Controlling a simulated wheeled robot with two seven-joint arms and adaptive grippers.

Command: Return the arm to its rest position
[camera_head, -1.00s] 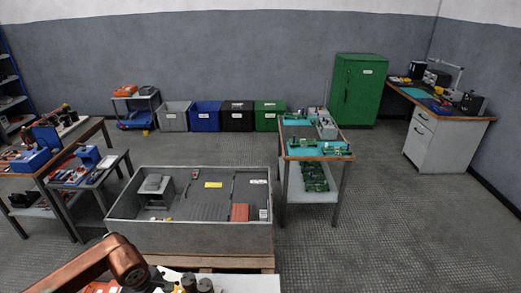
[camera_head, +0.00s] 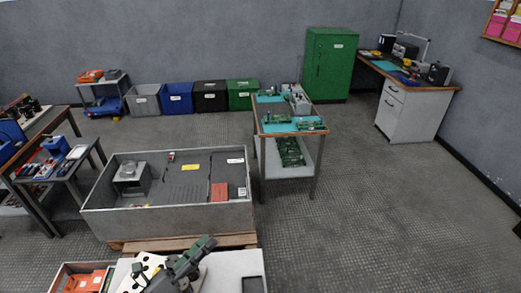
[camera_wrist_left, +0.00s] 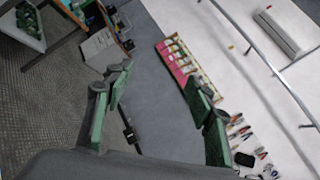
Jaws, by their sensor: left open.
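My left gripper (camera_head: 190,262) shows at the bottom of the head view, dark grey with green finger pads, above a white surface. In the left wrist view its two green-padded fingers (camera_wrist_left: 158,82) stand wide apart with nothing between them. It touches no object that I can make out. Most of my left arm is outside the head view. My right gripper is in neither current view.
A large grey open bin (camera_head: 168,220) stands on a pallet just beyond the gripper. A circuit-board cart (camera_head: 262,132) is right of it, a small tool table (camera_head: 62,170) left. Clear floor (camera_head: 385,220) lies at the right.

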